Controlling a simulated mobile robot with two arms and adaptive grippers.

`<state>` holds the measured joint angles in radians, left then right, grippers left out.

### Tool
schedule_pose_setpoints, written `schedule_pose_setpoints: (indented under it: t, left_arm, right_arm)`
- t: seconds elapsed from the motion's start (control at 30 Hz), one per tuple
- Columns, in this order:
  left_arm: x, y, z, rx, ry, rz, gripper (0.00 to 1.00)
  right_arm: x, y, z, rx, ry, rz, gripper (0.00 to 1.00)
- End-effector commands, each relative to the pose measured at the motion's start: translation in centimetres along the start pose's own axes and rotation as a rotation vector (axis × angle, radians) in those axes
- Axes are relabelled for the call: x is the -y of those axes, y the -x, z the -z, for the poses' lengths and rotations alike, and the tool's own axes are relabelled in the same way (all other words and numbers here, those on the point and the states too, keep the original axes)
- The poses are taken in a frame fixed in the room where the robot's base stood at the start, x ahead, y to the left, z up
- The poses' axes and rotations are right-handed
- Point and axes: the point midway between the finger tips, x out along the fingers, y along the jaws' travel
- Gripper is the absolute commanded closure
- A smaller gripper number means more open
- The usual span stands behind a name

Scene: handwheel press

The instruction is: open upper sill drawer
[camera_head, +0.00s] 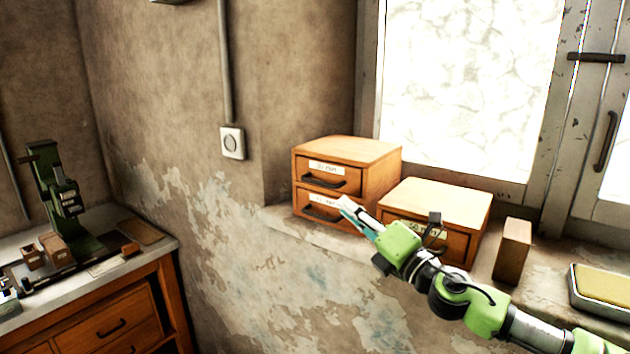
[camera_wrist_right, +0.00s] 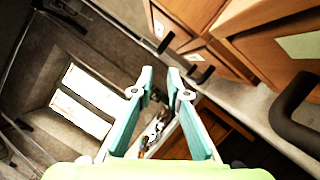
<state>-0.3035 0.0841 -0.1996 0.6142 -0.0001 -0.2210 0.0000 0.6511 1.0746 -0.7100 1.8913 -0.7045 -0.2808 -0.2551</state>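The upper sill drawer (camera_head: 327,177) is the top one of a two-drawer wooden cabinet (camera_head: 376,165) on the window sill. It is shut, with a pale label and a dark bar handle (camera_head: 324,183). The lower drawer (camera_head: 321,207) is shut too. My right gripper (camera_head: 345,206) is in front of the cabinet at about the lower drawer's height, covering part of its right side. In the right wrist view my right gripper (camera_wrist_right: 159,76) has its fingertips apart with nothing between them. The cabinet's handles (camera_wrist_right: 166,43) lie beyond and beside the fingers, not touched. My left gripper is out of view.
A lower single-drawer box (camera_head: 440,205) stands right of the cabinet, behind my right arm; its handle (camera_wrist_right: 292,110) is close in the wrist view. A wooden block (camera_head: 513,250) and a tray (camera_head: 602,285) are further right. A workbench (camera_head: 115,295) with a green press (camera_head: 62,200) stands left.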

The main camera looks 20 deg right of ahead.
Motion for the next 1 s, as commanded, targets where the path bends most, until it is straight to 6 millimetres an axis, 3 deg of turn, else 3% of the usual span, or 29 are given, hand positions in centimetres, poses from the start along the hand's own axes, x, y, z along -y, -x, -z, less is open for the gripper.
schedule_pose_setpoints:
  t: [0.27,0.6,0.8,1.0]
  left_arm:
    - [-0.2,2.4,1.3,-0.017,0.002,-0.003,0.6]
    - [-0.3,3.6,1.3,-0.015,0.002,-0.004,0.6]
    - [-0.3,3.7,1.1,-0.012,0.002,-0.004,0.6]
    - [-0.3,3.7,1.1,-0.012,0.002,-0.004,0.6]
  right_arm:
    - [-0.6,-5.1,-0.2,0.001,-0.005,-0.003,0.85]
    - [-0.2,-10.7,0.0,0.001,-0.006,0.0,0.85]
    - [-0.1,-12.4,0.0,0.001,-0.005,0.0,0.85]
    - [0.0,-12.9,0.1,0.001,-0.005,0.001,0.85]
